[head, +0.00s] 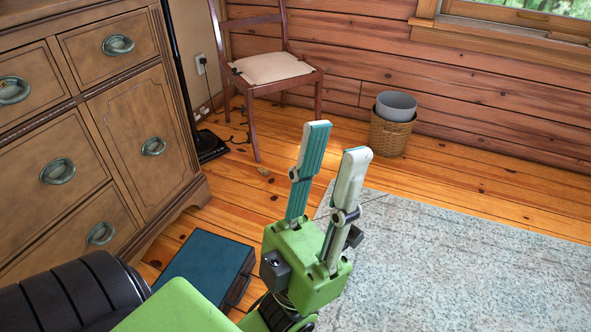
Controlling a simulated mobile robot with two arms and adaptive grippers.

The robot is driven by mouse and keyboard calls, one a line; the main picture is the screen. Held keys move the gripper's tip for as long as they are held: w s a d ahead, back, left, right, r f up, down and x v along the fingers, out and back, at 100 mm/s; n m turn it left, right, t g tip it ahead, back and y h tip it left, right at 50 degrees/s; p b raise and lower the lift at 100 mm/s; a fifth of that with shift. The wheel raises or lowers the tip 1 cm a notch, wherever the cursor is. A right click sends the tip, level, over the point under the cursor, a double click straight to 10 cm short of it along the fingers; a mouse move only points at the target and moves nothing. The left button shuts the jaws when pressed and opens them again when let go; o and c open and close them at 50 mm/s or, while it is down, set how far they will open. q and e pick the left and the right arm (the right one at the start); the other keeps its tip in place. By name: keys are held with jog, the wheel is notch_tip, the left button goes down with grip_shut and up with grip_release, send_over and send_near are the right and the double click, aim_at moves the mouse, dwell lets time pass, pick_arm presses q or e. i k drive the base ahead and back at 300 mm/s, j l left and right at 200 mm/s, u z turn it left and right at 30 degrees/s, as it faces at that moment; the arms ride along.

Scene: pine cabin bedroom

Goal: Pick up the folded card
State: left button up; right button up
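I cannot make out a folded card for certain. My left gripper (337,140), green with teal and pale fingers, points away from me in the middle of the view. Its two fingers stand apart with nothing visible between them. The floor directly behind the gripper is partly hidden. My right gripper does not show.
A wooden dresser (122,104) stands on the left. A chair (271,68) with a cream cushion is at the back. A wicker basket (389,136) holding a grey bin (396,104) stands by the log wall. A pale rug (470,260) covers the clear floor at right.

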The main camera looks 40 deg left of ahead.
aim_at(265, 172)
jog(key=i+l+u, duration=0.15)
jog(key=i, duration=0.25)
jog(key=i+u, duration=0.15)
jog(key=i, duration=0.3)
jog(key=i+l+u, duration=0.1)
jog(key=i+l, duration=0.15)
jog(key=i, duration=0.15)
jog(key=i+l+u, duration=0.15)
jog(key=i, duration=0.25)
jog(key=i+j+u, duration=0.1)
jog(key=i+u, duration=0.2)
jog(key=u, duration=0.2)
jog(key=i+u, duration=0.35)
jog(key=u, duration=0.15)
jog(key=i+l+u, duration=0.15)
jog(key=i+u, duration=0.15)
jog(key=u, duration=0.2)
jog(key=i+l+u, duration=0.25)
jog(key=u, duration=0.25)
jog(key=i+l+u, duration=0.1)
jog(key=i+u, duration=0.35)
jog(key=i+l+u, duration=0.2)
jog(key=u, duration=0.2)
jog(key=i, duration=0.05)
